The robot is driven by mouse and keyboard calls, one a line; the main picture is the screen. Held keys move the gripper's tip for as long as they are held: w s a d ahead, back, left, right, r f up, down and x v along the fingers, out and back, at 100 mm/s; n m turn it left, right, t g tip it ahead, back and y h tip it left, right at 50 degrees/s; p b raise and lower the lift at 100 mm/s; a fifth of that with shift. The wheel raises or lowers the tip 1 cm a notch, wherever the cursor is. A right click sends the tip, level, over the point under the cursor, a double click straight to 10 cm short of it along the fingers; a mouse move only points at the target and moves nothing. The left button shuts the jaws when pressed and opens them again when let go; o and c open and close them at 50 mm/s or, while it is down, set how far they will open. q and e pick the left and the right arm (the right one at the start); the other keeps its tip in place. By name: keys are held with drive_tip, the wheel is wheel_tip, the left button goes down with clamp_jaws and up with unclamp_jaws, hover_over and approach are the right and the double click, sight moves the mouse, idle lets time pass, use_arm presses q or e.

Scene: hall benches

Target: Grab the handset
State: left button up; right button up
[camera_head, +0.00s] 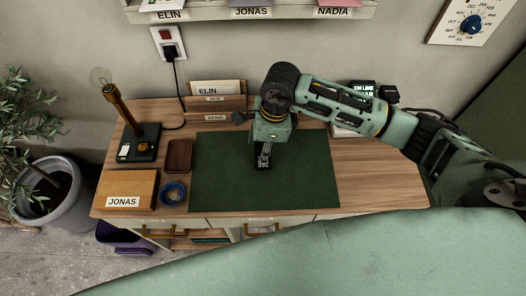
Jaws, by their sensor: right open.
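My right gripper (263,165) points down over the dark green desk mat (312,180), near its upper middle. It is open, and I see nothing between its fingers. I cannot make out a handset for certain. A small dark object (387,93) shows behind my right arm at the back right of the desk, beside a dark sign with light lettering (362,88). My arm hides part of that corner. My left gripper is not in view.
On the wooden desk (385,190) stand a lamp (117,108), a brown tray (178,156), a blue bowl (173,192) and a box labelled JONAS (128,189). A letter holder (215,100) is at the back. A potted plant (30,130) stands left. The mat is mostly clear.

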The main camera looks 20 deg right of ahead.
clamp_jaws()
idle(0.3)
drive_tip(key=shift+r, duration=0.2)
